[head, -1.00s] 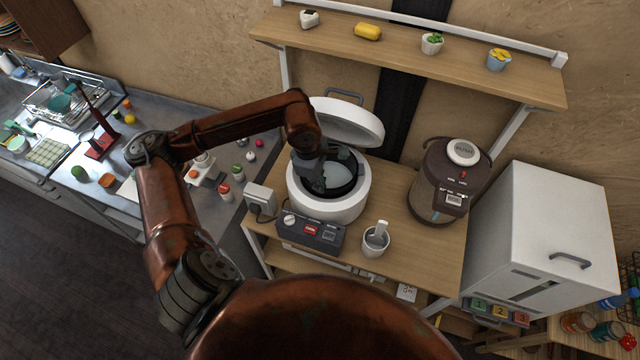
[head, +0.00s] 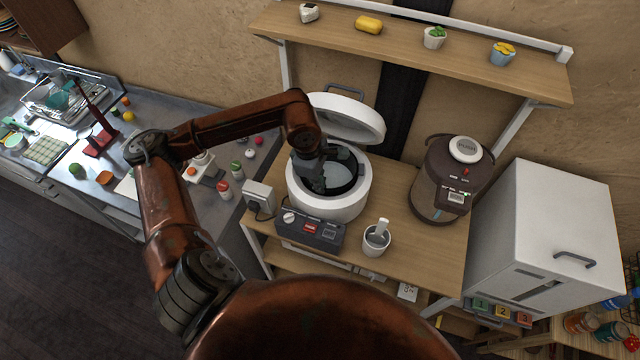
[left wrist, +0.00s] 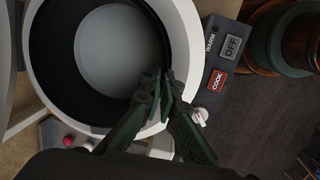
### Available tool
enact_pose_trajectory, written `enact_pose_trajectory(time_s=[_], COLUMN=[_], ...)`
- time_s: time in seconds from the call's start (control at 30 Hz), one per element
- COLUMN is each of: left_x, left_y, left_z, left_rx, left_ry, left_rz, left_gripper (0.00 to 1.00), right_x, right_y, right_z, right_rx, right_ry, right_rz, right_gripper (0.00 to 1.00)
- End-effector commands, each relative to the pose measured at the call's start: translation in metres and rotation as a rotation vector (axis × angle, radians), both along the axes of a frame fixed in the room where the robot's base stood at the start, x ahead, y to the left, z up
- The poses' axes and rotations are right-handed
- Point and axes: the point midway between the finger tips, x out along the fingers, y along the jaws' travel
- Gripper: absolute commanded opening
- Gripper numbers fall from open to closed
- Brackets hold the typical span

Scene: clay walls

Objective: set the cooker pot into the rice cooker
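The rice cooker (head: 330,207) is white and round, and its lid (head: 347,118) stands open at the back. The cooker pot (head: 346,172), dark-walled with a grey bottom, sits inside the cooker's white ring. In the left wrist view the pot (left wrist: 115,50) fills much of the cooker opening (left wrist: 185,38). My left gripper (head: 318,188) reaches down into the near left side of the opening. In the left wrist view its fingers (left wrist: 158,82) come close together at the pot's rim and appear closed on its thin wall; the fingertips partly hide the contact. My right gripper is not in view.
A control panel (head: 313,231) is at the cooker's front. A grey cup (head: 376,241) stands to its right, and a brown water dispenser (head: 446,185) farther right. A shelf (head: 420,50) runs above the back. The wooden counter (head: 405,205) has clear room between cooker and dispenser.

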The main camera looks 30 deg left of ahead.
Motion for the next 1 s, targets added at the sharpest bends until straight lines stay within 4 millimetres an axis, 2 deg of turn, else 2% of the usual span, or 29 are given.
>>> enact_pose_trajectory(time_s=[0.37, 0.67, 0.83, 1.0], left_x=[0.001, -0.001, -0.002, -0.006], left_y=[0.000, 0.001, 0.003, 0.006], left_z=[0.001, 0.001, 0.021, 0.057], left_rx=[-0.001, 0.001, 0.001, 0.002], left_ry=[-0.002, 0.003, -0.002, -0.005], left_rz=[0.000, 0.001, 0.000, 0.002], left_gripper=[0.25, 0.25, 0.25, 0.25], right_x=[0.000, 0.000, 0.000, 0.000], right_y=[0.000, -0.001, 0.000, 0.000], right_z=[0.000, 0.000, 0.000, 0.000], right_rx=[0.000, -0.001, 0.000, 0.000], right_ry=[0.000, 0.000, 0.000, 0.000], right_rz=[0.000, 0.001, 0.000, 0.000], right_gripper=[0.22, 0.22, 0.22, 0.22])
